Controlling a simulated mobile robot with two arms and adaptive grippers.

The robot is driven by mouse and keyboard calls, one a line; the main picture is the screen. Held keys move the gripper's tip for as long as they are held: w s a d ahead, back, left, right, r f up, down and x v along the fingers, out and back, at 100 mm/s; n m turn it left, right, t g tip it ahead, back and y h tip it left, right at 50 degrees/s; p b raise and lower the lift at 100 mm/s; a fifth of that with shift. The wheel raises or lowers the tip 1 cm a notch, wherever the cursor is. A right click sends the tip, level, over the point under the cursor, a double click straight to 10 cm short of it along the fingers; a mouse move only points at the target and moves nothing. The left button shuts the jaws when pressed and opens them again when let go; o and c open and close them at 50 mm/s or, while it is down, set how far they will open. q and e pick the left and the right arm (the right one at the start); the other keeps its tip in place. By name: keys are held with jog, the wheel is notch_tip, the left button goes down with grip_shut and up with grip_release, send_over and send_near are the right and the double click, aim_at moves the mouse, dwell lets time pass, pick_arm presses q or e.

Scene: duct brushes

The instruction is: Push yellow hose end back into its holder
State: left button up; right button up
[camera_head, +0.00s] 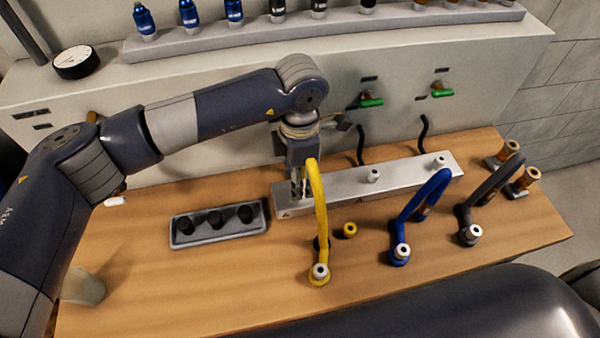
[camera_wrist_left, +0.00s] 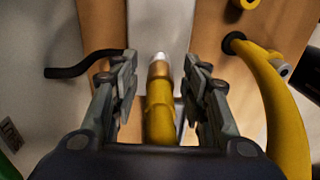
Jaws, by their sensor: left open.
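The yellow hose (camera_head: 319,200) arches up from the wooden table to my left gripper (camera_head: 297,190) at the left end of the grey metal holder bar (camera_head: 408,182). In the left wrist view, the yellow hose end (camera_wrist_left: 160,118) with its brass collar (camera_wrist_left: 159,69) lies between the fingers of my left gripper (camera_wrist_left: 160,95). The fingers are open, with a gap on both sides of the hose. A pale tip shows just beyond the collar, over the bar; I cannot tell how deep the end sits. My right gripper is not in view.
A blue hose (camera_head: 425,200) and a dark grey hose (camera_head: 480,190) arch to the right of the yellow one. A grey tray (camera_head: 220,236) with black pieces lies left of the bar.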

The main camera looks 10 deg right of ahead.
pick_arm(q)
jog(key=shift+c, duration=0.3)
grip_shut()
jog(key=shift+r, duration=0.15)
jog(key=shift+w+r, duration=0.1)
jog(key=shift+r, duration=0.8)
jog(key=shift+r+p, duration=0.6)
jog(key=shift+r, duration=1.4)
